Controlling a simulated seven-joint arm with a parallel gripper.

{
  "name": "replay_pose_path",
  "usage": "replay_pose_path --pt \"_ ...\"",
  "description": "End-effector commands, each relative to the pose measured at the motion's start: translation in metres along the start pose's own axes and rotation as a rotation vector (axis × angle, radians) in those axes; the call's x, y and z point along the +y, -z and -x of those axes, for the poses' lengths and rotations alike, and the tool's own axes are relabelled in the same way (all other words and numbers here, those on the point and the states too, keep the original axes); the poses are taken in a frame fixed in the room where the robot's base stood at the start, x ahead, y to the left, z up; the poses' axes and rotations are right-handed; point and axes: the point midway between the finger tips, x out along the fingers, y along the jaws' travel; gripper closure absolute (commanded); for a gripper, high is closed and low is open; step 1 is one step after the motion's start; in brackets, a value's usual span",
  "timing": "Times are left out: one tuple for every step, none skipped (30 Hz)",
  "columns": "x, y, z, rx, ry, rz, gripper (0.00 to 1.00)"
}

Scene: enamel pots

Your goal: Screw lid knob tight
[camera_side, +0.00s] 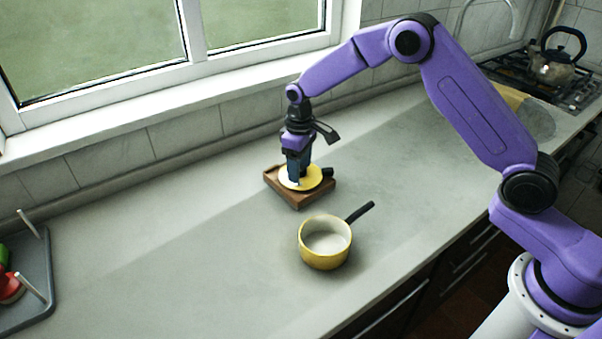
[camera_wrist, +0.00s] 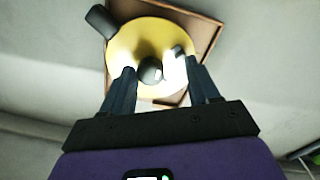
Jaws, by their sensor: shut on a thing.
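The round yellow lid (camera_side: 315,180) lies on a square brown wooden stand (camera_side: 300,200). It also fills the top middle of the wrist view (camera_wrist: 125,42). A dark round knob (camera_wrist: 150,71) stands near the lid's centre. My gripper (camera_side: 299,180) points down over the lid and hides the knob in the side view. In the wrist view my gripper (camera_wrist: 155,63) has one finger on each side of the knob and is shut on it. I cannot tell whether the knob is flush with the lid.
A black handle-like piece (camera_wrist: 101,21) sticks out at the lid's edge. A yellow pot (camera_side: 325,254) with a black handle stands in front of the stand, open and upright. A grey tray (camera_side: 40,285) is at the far left. The counter between is clear. A kettle (camera_side: 553,66) stands far right.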

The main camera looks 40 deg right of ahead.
Motion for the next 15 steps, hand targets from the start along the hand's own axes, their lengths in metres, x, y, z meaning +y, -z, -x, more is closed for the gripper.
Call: replay_pose_path --pt "0.0082 -0.0057 -0.0088 -0.014 -0.005 -0.009 0.57" --pt "0.0085 -0.0057 -0.0088 -0.014 -0.005 -0.010 0.57" --pt "0.0088 -0.0058 -0.0088 -0.014 -0.005 -0.010 0.57" --pt "0.0090 -0.0059 -0.0088 -0.014 -0.005 -0.011 0.57" --pt "0.0092 -0.0060 -0.0088 -0.014 -0.005 -0.011 0.57" --pt "0.0095 -0.0060 -0.0088 -0.014 -0.005 -0.012 0.57" --pt "0.0096 -0.0061 -0.0088 -0.014 -0.005 -0.012 0.57" --pt "0.0098 -0.0061 -0.0088 -0.014 -0.005 -0.014 0.57" --pt "0.0098 -0.0061 -0.0088 -0.014 -0.005 -0.022 0.57" --pt "0.0098 -0.0061 -0.0088 -0.013 -0.005 -0.034 0.58" --pt "0.0096 -0.0061 -0.0088 -0.013 -0.005 -0.052 0.58" --pt "0.0094 -0.0060 -0.0088 -0.013 -0.006 -0.087 0.58" --pt "0.0092 -0.0060 -0.0088 -0.013 -0.006 -0.120 0.58" --pt "0.0087 -0.0058 -0.0088 -0.013 -0.006 -0.155 0.58" --pt "0.0083 -0.0056 -0.0088 -0.013 -0.006 -0.204 0.57"
